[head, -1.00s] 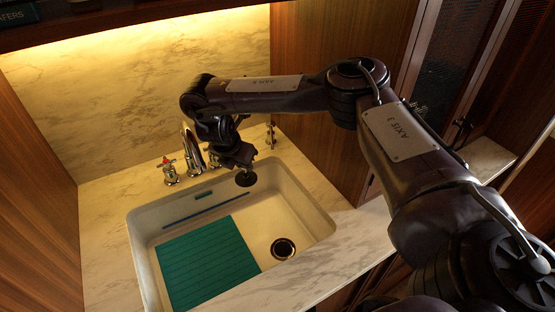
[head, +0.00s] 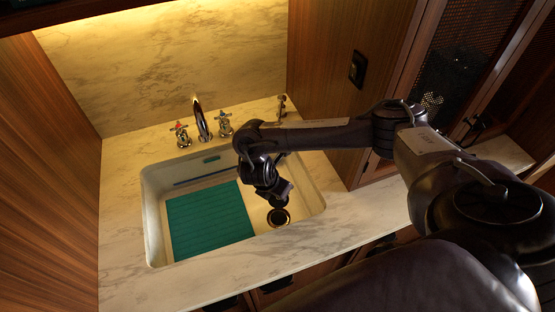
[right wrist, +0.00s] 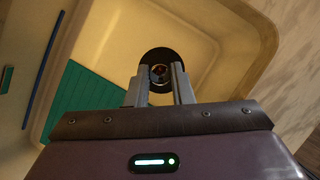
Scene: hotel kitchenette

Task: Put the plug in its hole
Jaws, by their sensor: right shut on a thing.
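The plug (right wrist: 147,57) is a black disc with a small shiny knob in its middle. My right gripper (right wrist: 160,78) is shut on it, with a finger on each side of the knob. In the head view the right gripper (head: 280,194) points down into the sink with the dark plug (head: 277,203) below its fingers. The drain hole (head: 280,218) is a dark round opening with a metal rim in the sink floor. The plug appears just above its far edge; the exact gap cannot be told. In the wrist view the hole is hidden. My left gripper is not in view.
The white sink (head: 153,205) has raised walls around the hole. A green ribbed mat (head: 209,220) covers its left part. A blue strip (head: 205,177) and a small green piece (head: 212,159) lie at the back. The faucet (head: 201,120) and taps stand behind.

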